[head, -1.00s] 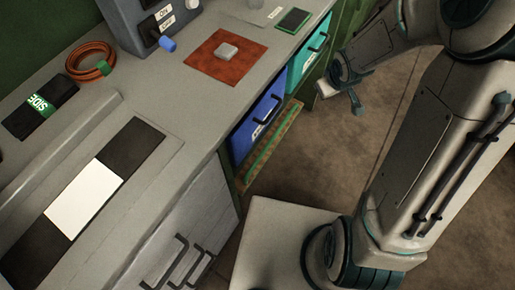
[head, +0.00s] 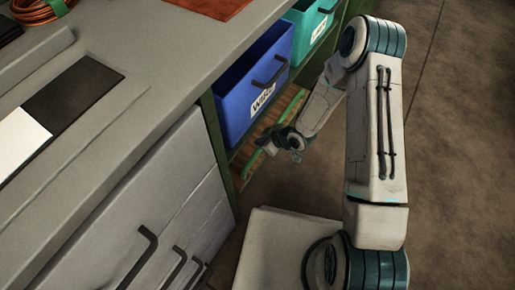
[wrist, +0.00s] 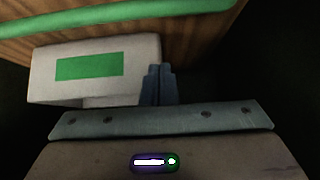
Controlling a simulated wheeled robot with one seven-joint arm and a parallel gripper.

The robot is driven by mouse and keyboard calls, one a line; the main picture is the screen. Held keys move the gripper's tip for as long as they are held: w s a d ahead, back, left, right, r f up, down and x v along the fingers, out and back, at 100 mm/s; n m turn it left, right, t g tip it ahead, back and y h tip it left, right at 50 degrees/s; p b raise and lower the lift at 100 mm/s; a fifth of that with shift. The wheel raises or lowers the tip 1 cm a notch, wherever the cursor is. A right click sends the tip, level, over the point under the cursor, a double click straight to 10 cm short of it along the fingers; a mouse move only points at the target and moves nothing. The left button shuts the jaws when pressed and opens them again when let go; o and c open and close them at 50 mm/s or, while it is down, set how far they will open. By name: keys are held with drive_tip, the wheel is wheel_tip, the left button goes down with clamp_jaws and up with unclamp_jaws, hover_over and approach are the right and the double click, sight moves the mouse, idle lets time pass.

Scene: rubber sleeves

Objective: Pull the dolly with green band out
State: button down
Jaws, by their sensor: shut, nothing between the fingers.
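The wooden dolly (head: 290,108) with a green strip is low under the bench, below the blue bin, partly hidden by my arm. In the wrist view its wooden face (wrist: 195,45) and green strip (wrist: 120,16) cross the top. A pale block (wrist: 145,52) with a green rectangle stands out in front of the wood; I cannot tell how it is fixed. My gripper (head: 272,145) is in front of the dolly, low beside the bench. In the wrist view its dark blue fingers (wrist: 158,85) are together and empty, overlapping the block's right end. Contact cannot be told.
The blue bin (head: 246,98) and teal bin (head: 308,24) hang above the dolly, with dark handles. Grey drawers (head: 150,220) with protruding handles are at the left. Brown floor (head: 455,150) is open to the right.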

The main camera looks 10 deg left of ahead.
drive_tip(key=b, duration=0.5)
hover_over(247, 153)
wheel_tip(247, 153, down, 8)
drive_tip(key=shift+r, duration=0.1)
drive_tip(key=d, duration=0.1)
drive_tip(key=s+d+b, duration=0.1)
drive_tip(key=shift+d, duration=0.4)
drive_tip(key=shift+s+d, duration=0.15)
drive_tip(key=shift+d, duration=0.4)
